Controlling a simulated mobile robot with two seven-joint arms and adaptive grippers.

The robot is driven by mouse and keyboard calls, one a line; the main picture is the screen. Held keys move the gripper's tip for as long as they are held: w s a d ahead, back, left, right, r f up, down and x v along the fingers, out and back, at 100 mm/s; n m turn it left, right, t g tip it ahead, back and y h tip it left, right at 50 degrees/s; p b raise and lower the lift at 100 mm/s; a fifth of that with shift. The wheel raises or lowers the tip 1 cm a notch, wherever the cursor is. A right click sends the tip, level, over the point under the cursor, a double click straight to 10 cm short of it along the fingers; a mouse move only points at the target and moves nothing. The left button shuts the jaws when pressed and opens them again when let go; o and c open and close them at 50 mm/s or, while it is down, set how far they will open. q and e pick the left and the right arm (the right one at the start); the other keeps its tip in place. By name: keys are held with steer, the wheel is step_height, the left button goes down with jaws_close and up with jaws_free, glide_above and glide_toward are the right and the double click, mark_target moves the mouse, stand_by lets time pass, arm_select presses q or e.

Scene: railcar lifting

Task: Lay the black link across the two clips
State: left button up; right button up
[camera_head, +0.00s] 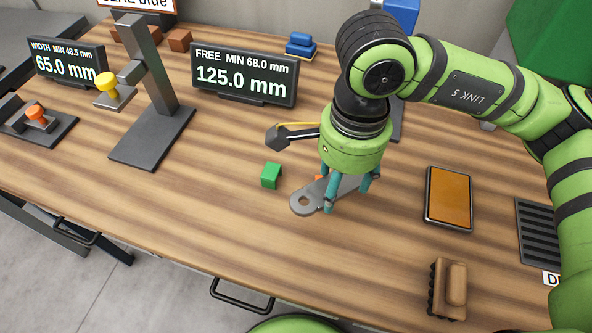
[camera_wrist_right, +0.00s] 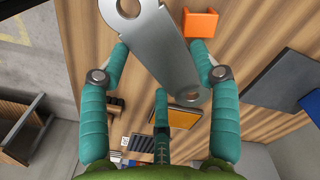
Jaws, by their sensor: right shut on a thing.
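A flat grey link (camera_head: 305,203) with a round eye at its end is in my right gripper (camera_head: 347,194); it looks grey rather than black. In the right wrist view the link (camera_wrist_right: 165,50) runs between the teal fingers of the right gripper (camera_wrist_right: 163,62), which is shut on it. Its far end is partly hidden in the head view. An orange bracket-shaped piece (camera_wrist_right: 200,22) lies on the table beside the link; it may be a clip. A green block (camera_head: 271,175) sits left of the gripper and could be another clip. My left gripper is out of view.
A stand with a yellow knob (camera_head: 108,88) and two displays, 65.0 mm (camera_head: 68,66) and 125.0 mm (camera_head: 243,80), stand behind. An orange-faced tray (camera_head: 449,197), a brush-like brown block (camera_head: 449,288) and a dark grate (camera_head: 537,237) lie right. The front middle is clear.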

steer(key=s+a+r+m+p, duration=0.1)
steer(key=s+a+r+m, duration=0.45)
steer(key=m, duration=0.35)
steer(key=shift+m, duration=0.4)
steer(key=w+f+p, duration=0.2)
steer(key=w+f, duration=0.1)
steer(key=w+a+f+p, duration=0.1)
steer(key=w+f+p, duration=0.1)
steer(key=w+f, duration=0.1)
steer(key=w+f+p, duration=0.2)
steer(key=w+f, duration=0.1)
steer(key=w, duration=0.2)
steer(key=shift+a+f, duration=0.15)
steer(key=shift+f, duration=0.55)
steer(key=shift+f+b, duration=0.3)
steer(key=shift+b, duration=0.2)
steer(key=o, duration=1.6)
steer(key=shift+o, duration=0.2)
